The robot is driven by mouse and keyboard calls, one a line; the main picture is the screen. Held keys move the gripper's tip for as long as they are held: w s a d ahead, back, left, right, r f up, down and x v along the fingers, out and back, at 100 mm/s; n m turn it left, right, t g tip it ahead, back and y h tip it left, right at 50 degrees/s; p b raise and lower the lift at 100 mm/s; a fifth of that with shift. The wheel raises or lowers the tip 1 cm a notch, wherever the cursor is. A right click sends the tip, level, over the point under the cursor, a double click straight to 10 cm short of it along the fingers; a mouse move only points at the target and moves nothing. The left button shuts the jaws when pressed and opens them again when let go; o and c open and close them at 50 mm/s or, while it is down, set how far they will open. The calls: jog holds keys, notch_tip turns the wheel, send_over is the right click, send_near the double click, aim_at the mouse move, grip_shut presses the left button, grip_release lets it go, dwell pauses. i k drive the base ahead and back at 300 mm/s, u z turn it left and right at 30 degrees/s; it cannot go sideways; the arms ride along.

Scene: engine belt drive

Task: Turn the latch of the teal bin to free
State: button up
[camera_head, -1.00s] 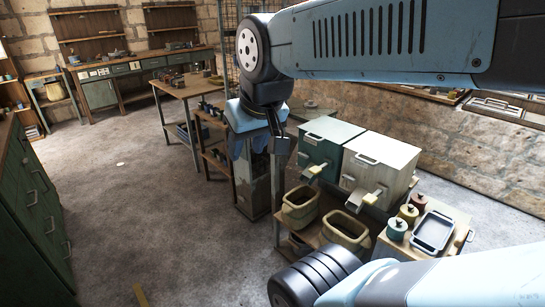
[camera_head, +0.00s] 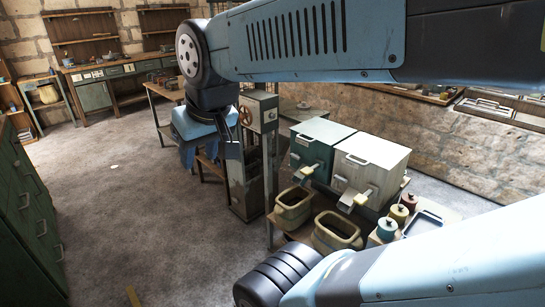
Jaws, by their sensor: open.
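The teal bin (camera_head: 316,149) stands on a wooden stand at the right of centre, beside a cream bin (camera_head: 368,172). A pale handle shows high on its front, and a spout (camera_head: 303,175) juts out low on the front. The latch is too small to tell apart, and I cannot read its position. My gripper (camera_head: 212,152) hangs below my blue wrist, left of the teal bin in the picture and apart from it. It is open with nothing seen in it, though its fingertips are partly lost against the dark background.
Two yellowish tubs (camera_head: 293,208) sit below the spouts. Small lidded pots (camera_head: 398,214) and a tray (camera_head: 424,223) are at the right. A grey post-like machine with a wheel (camera_head: 246,116) stands just behind my gripper.

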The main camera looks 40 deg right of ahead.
aim_at(295, 156)
jog(key=u, duration=0.05)
jog(key=i, duration=0.9)
jog(key=z, duration=0.8)
